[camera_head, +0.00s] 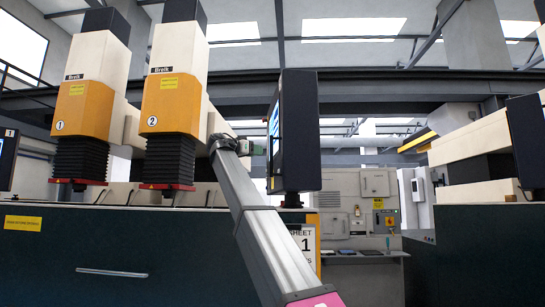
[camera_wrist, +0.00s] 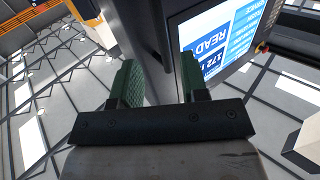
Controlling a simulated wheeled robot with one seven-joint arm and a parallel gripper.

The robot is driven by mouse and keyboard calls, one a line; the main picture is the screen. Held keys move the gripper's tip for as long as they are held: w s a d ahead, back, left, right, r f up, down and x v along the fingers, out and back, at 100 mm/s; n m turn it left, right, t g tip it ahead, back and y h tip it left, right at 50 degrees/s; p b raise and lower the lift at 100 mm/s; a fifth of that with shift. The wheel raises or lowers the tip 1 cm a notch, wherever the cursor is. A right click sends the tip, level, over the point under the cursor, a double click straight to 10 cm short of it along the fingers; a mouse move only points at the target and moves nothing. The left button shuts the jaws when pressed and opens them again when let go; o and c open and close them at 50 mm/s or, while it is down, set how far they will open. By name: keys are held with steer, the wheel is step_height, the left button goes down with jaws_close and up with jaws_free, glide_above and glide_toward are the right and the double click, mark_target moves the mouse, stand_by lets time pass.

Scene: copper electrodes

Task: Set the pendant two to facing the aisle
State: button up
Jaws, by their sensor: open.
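Pendant two, a tall dark panel (camera_head: 297,132), stands on a short post on the dark machine front, right of the orange head marked 2 (camera_head: 172,103). It shows mostly its dark side and back, with a thin strip of blue screen on its left edge. In the wrist view its lit screen (camera_wrist: 222,40) is at the upper right. My gripper (camera_head: 260,148) is at the pendant's left edge. In the wrist view its green fingers (camera_wrist: 160,82) are open, with a dark upright part of the pendant (camera_wrist: 160,55) between them. I cannot tell whether they touch it.
Another orange head marked 1 (camera_head: 84,107) stands left. A pendant marked 1 (camera_head: 8,158) is at the far left edge and another dark panel (camera_head: 527,145) is at the right. A grey control cabinet (camera_head: 350,205) stands behind. The dark machine front (camera_head: 110,250) spans the lower left.

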mark_target(271, 154)
steer(key=x, duration=0.9)
steer(key=shift+w+d+f, duration=0.1)
steer(key=shift+w+f, duration=0.05)
jaws_close()
